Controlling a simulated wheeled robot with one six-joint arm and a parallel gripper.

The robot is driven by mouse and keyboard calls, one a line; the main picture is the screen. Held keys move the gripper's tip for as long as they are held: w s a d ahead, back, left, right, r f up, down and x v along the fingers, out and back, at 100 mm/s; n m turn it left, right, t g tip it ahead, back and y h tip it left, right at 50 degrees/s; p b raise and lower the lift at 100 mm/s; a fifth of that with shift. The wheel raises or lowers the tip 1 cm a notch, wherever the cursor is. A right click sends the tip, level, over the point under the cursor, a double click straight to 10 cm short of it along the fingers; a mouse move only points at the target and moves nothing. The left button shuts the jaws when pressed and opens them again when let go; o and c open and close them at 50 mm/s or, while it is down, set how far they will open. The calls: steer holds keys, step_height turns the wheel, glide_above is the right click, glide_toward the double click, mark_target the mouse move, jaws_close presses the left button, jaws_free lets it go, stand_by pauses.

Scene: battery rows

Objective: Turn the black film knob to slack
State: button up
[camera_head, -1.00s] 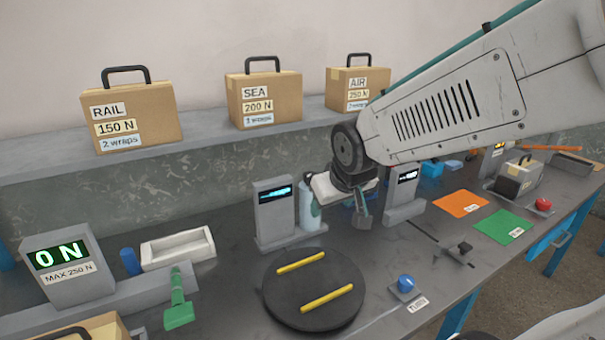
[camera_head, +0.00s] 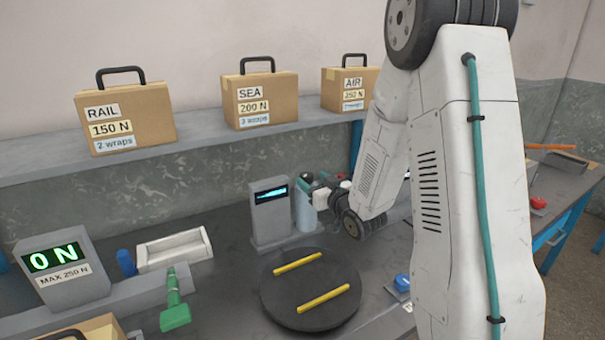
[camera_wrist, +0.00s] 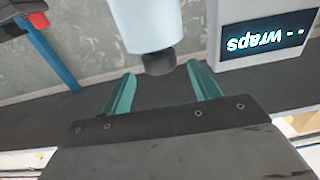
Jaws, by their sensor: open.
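The black film knob (camera_wrist: 158,62) sits at the end of the pale film roll (camera_wrist: 145,22) in the wrist view. In the head view the roll (camera_head: 305,214) stands upright beside a grey display post (camera_head: 269,220), and I cannot make out the knob clearly behind my gripper. My gripper (camera_head: 308,184) is at the top of the roll. In the wrist view its two teal fingers (camera_wrist: 161,76) are apart, with the knob in line with the gap between them. I cannot tell whether they touch it.
A black turntable (camera_head: 309,318) with two yellow bars lies in front of the post. A 0 N readout (camera_head: 62,270), a white tray (camera_head: 174,240) and a green-handled tool (camera_head: 174,311) are at the left. Boxes marked RAIL, SEA and AIR stand on the back shelf.

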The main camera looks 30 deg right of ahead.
mark_target(302, 173)
steer(key=w, duration=0.6)
steer(key=shift+w+a, duration=0.1)
steer(key=shift+w, duration=0.1)
steer(key=shift+c, duration=0.3)
steer(key=c, duration=0.9)
steer(key=shift+a, duration=0.15)
